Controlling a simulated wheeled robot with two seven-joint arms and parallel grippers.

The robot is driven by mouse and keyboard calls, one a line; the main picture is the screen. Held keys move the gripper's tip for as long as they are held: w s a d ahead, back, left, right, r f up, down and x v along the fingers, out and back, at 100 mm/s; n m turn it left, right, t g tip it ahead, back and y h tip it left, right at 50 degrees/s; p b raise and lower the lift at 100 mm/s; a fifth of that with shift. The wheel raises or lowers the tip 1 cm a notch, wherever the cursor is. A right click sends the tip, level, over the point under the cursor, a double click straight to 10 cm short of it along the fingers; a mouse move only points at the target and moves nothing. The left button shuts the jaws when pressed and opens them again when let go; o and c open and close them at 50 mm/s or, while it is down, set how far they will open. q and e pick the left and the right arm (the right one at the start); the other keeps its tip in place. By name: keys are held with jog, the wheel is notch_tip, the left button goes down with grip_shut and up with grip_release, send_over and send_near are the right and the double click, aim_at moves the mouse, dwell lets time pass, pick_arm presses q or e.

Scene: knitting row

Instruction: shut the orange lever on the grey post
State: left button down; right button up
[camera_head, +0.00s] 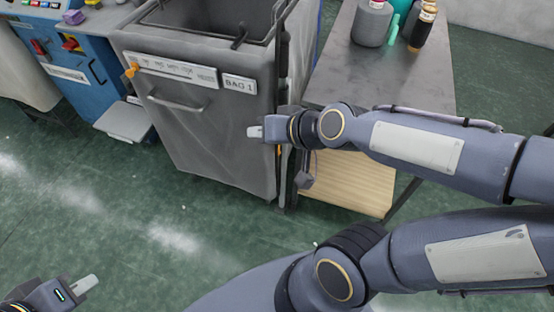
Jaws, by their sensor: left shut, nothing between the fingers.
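A narrow strip of orange (280,163) shows just below my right gripper, against the upright grey post (283,188) at the right edge of the grey bag cart. It looks like part of the lever; the rest is hidden behind the gripper, and I cannot tell its angle. My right gripper (254,132) points left across the post, in front of the cart's right side. I cannot tell whether it touches the lever or how its fingers stand. My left gripper (88,284) is shut and empty, low at the left over the floor.
The grey bag cart (205,130) labelled BAG 1 has a small orange knob (131,70) at its upper left. A blue machine (75,90) stands left. Green floor is free in front.

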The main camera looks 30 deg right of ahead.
jog(key=w+f+m+t+h+b, duration=0.2)
jog(key=w+f+b, duration=0.4)
jog(key=f, duration=0.3)
jog(key=m+t+h+b, duration=0.2)
jog(key=h+b, duration=0.5)
jog(key=b, duration=0.7)
send_near(277, 150)
jog(key=w+a+r, duration=0.3)
jog(key=w, duration=0.2)
notch_tip(277, 150, down, 6)
jog(key=d+h+b, duration=0.3)
jog(key=h+b, duration=0.4)
jog(key=shift+t+y, duration=0.3)
jog(key=shift+y, duration=0.1)
jog(key=x, duration=0.6)
jog(key=shift+s+r+b, duration=0.1)
jog(key=shift+b, duration=0.3)
jog(key=shift+c, duration=0.4)
grip_shut()
